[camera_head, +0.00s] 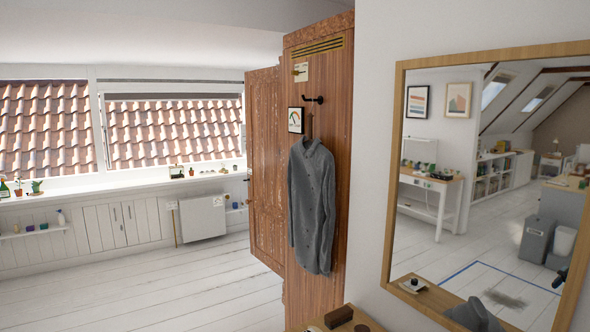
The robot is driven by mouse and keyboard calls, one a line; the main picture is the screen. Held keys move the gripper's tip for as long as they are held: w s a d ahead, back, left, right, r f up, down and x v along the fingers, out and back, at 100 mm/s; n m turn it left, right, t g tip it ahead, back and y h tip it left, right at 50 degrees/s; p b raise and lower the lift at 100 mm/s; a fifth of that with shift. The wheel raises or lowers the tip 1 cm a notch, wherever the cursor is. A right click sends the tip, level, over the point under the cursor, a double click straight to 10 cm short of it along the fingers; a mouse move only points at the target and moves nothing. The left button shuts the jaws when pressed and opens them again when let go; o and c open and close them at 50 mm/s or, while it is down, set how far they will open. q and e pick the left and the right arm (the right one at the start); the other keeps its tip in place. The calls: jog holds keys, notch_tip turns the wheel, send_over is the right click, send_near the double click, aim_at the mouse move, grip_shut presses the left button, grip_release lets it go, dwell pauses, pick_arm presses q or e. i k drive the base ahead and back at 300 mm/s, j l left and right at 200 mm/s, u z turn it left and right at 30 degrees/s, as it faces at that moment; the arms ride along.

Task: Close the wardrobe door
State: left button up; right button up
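The wooden wardrobe (334,215) stands in the middle of the view, with its reddish-brown side panel towards me. Its door (267,165) shows beyond the panel's left edge and stands open, swung out to the left over the floor. A small dark handle (248,178) seems to sit at the door's outer edge. The wardrobe's inside is hidden behind the side panel. Neither of my grippers shows directly in the head view.
A grey shirt (312,205) hangs from a black hook (314,99) on the side panel. A wood-framed mirror (398,150) hangs on the right wall above a small wooden top (362,321). White floorboards (180,295) are clear at left; a white radiator (203,218) stands beyond.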

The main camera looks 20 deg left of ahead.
aim_at(263, 87)
jog(key=i+j+u, duration=0.1)
jog(key=j, duration=0.2)
jog(key=i+j+u, duration=0.15)
jog(key=j, duration=0.15)
jog(key=i+j+u, duration=0.1)
jog(key=j, duration=0.15)
jog(key=i+j+u, duration=1.05)
jog(key=i, duration=0.45)
jog(key=i+j+u, duration=0.25)
jog(key=i, duration=0.5)
jog(key=i+l+z, duration=0.1)
jog(key=i+z, duration=0.3)
jog(key=i, duration=0.35)
jog(key=i+j+z, duration=0.15)
jog(key=i+z, duration=0.3)
jog(key=i, duration=0.25)
jog(key=i+z, duration=0.25)
jog(key=i, duration=0.25)
jog(key=i+z, duration=0.25)
jog(key=i, duration=0.25)
jog(key=i+j+z, duration=0.25)
jog(key=i, duration=0.25)
